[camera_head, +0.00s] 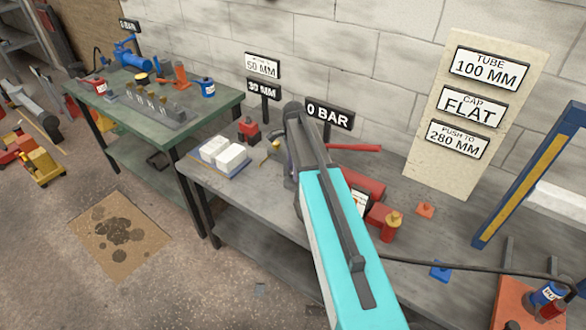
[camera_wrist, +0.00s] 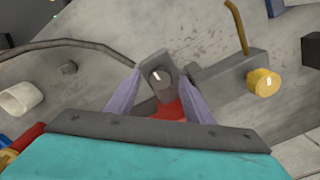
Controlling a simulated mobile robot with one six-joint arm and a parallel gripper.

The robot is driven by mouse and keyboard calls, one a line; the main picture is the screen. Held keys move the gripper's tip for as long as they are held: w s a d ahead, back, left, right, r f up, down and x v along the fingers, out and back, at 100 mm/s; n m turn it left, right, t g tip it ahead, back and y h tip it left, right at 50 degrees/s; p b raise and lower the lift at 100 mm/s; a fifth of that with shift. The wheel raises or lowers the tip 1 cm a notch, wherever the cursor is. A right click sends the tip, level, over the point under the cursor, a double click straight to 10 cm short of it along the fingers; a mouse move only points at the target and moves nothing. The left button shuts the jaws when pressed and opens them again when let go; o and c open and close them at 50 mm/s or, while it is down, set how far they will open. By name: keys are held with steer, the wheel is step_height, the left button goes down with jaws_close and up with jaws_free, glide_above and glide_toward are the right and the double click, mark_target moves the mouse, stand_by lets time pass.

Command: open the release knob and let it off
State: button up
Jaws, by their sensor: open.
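A dark round knob (camera_wrist: 158,77) with a white mark sits on a grey block in the wrist view, between my fingers. It looks like the release knob. My gripper (camera_wrist: 161,82) is open, one finger on each side of the knob; I cannot tell whether either touches it. A red part shows below the block. In the head view, my arm covers the knob and most of my gripper (camera_head: 289,165). The red pump cylinder (camera_head: 362,184) lies right of my arm, with a red lever (camera_head: 355,147) behind it. A sign (camera_head: 330,115) reads 0 BAR.
A yellow knob (camera_wrist: 263,82) on a grey block and an upright yellow rod (camera_wrist: 238,28) stand close right of my gripper. White blocks (camera_head: 225,155) lie left on the bench. A dark hose (camera_head: 480,266) crosses the right side. A blue frame post (camera_head: 530,175) rises there.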

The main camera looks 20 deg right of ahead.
steer(key=shift+f, duration=0.25)
steer(key=shift+c, duration=0.2)
steer(key=c, duration=1)
